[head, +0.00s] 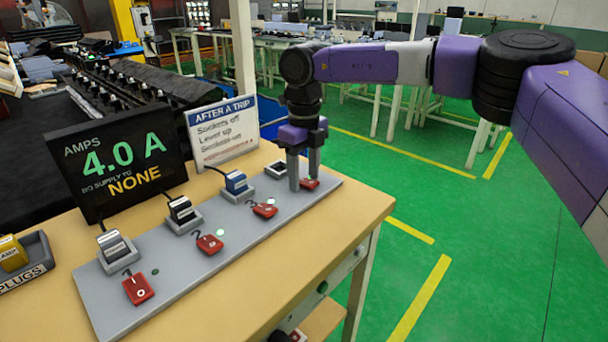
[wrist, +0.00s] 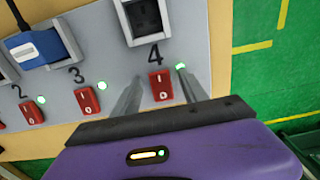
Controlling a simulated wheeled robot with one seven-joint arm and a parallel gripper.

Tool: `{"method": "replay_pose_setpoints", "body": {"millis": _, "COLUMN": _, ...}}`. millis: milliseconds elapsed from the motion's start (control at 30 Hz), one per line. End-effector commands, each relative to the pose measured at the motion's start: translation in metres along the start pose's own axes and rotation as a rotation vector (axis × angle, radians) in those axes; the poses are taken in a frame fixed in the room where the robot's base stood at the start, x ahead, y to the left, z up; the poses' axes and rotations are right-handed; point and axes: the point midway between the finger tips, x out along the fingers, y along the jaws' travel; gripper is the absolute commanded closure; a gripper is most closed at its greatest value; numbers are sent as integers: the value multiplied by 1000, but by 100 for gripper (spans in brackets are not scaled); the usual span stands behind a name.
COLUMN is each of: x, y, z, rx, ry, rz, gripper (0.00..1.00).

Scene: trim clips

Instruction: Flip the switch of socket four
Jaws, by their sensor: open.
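The red rocker switch of socket four (wrist: 161,86) is on the grey panel (head: 215,262), below the printed 4. It carries I and O marks, and a lit green lamp (wrist: 181,67) is beside it. Socket four (wrist: 143,18) appears to have no plug in it. My gripper (head: 304,182) is open and points down at this switch, which is partly hidden in the head view (head: 311,184). In the wrist view one finger is on each side of the switch, with nothing held. I cannot tell whether the fingertips touch the panel.
Sockets one to three hold plugs; the third plug is blue (head: 236,182). Red switches one (head: 138,289), two (head: 209,244) and three (head: 265,208) line the front. A display (head: 120,163) reads 4.0 A and NONE. A sign (head: 222,132) stands behind. Green floor is clear at right.

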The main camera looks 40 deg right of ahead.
Motion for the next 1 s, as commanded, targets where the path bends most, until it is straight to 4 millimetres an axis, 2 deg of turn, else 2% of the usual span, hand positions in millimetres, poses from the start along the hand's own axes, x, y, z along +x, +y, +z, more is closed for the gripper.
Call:
{"method": "replay_pose_setpoints", "body": {"millis": 200, "x": 0, "y": 0, "z": 0, "rx": 0, "ry": -1, "rz": 0, "gripper": 49}}
{"method": "replay_pose_setpoints", "body": {"millis": 467, "x": 0, "y": 0, "z": 0, "rx": -1, "ry": -1, "rz": 0, "gripper": 100}}
{"method": "replay_pose_setpoints", "body": {"millis": 733, "x": 2, "y": -1, "z": -1, "rx": -1, "ry": -43, "rz": -1, "gripper": 100}}
{"method": "replay_pose_setpoints", "body": {"millis": 1000, "x": 5, "y": -2, "z": -7, "rx": 0, "ry": -239, "rz": -2, "gripper": 100}}
